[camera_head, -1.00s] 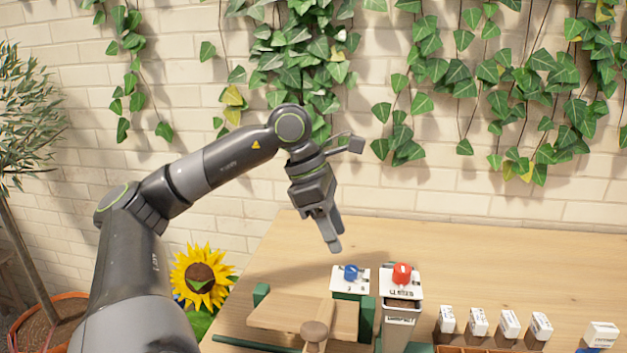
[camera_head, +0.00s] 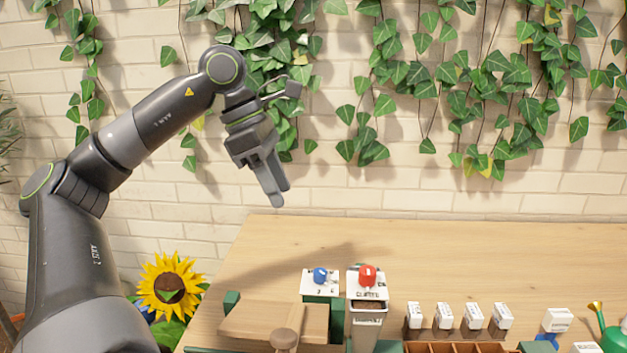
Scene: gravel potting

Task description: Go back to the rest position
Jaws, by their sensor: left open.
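My left gripper (camera_head: 277,196) hangs in the air above the back left edge of the wooden table (camera_head: 440,255), in front of the brick wall. It points down and holds nothing. Its fingers look close together from this angle, with a gap between them. My right gripper is not in view.
A sunflower (camera_head: 169,287) stands left of the table. The table's back middle is clear.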

